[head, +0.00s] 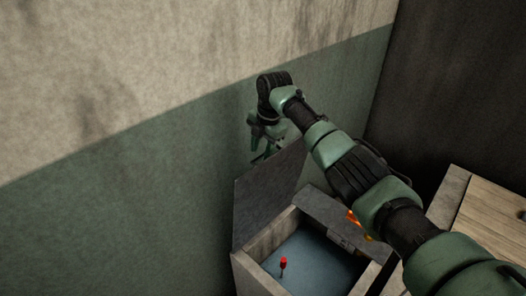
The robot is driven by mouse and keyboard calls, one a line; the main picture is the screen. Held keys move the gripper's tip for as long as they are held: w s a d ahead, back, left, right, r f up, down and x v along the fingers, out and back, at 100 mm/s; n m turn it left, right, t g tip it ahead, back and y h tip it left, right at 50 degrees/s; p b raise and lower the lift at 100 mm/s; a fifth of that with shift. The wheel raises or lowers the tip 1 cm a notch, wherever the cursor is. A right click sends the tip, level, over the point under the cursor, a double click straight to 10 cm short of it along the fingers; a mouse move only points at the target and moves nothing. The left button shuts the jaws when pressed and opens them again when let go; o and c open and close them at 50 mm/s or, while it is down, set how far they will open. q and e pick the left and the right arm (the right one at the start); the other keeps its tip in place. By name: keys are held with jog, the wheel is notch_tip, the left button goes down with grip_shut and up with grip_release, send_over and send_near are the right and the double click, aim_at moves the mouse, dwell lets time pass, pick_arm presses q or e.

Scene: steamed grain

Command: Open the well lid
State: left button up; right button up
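The well (262,279) is a square box with pale stone walls at the bottom centre, and a blue-grey surface shows inside it. The dark grey lid (262,200) stands raised, steeply tilted, along the well's left and back side, so the opening is uncovered. My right arm reaches in from the lower right. My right gripper (263,154) is just above and behind the lid's upper edge, pointing down, with its fingers apart and nothing seen between them. I cannot tell whether it touches the lid. My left gripper is not in view.
A small red-topped object (283,265) shows inside the well. An orange item (353,218) sits at the well's back right rim, partly behind my arm. A wooden-topped box (492,215) stands at the right. A green and beige wall (130,190) closes off the left and back.

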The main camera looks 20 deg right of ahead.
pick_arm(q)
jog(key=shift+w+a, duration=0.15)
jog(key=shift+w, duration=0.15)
pick_arm(e)
jog(key=shift+s+d, duration=0.1)
jog(key=shift+s, duration=0.05)
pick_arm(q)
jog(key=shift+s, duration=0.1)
pick_arm(e)
jog(key=shift+r, duration=0.15)
